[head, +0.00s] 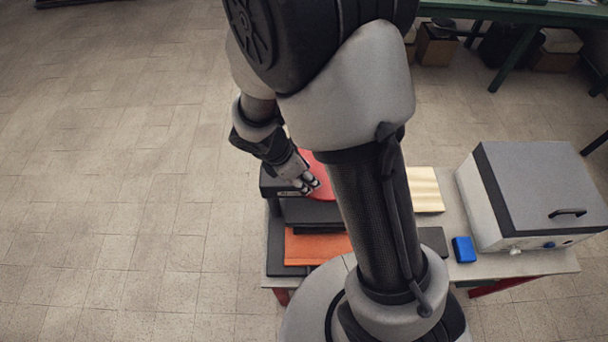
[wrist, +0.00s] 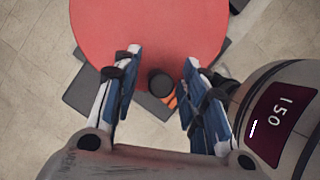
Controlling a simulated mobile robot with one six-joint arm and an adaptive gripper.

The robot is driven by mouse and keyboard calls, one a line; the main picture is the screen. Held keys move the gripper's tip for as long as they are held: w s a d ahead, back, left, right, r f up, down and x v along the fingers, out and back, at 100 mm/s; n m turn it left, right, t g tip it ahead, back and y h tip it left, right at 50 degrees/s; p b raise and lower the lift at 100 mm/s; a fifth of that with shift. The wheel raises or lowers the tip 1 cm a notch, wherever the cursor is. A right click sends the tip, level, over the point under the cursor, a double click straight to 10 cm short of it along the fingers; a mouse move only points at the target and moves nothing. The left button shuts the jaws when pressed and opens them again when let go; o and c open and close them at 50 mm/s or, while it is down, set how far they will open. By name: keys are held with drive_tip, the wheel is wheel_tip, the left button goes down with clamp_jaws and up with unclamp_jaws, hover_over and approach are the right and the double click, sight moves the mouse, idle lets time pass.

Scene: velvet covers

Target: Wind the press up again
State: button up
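The press (head: 272,182) stands at the table's left end, dark, with a red round wheel (head: 322,190) on top, partly hidden behind my arm. An orange piece (head: 312,248) lies low in the press, under its dark upper plate (head: 312,212). My gripper (head: 308,184) is at the wheel's left edge. In the wrist view the red wheel (wrist: 150,30) fills the top, with a round black knob (wrist: 160,82) at its near edge. The open fingers of my gripper (wrist: 162,60) stand on either side of the knob, with visible gaps.
Right of my arm, the table (head: 520,263) holds a cream stack (head: 426,190), a dark grey flat piece (head: 434,240), a blue block (head: 464,249) and a white box with a grey lid (head: 540,185). A green bench (head: 500,14) stands behind. The floor at left is clear.

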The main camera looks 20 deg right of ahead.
drive_tip(key=shift+c, duration=0.5)
clamp_jaws()
idle(0.3)
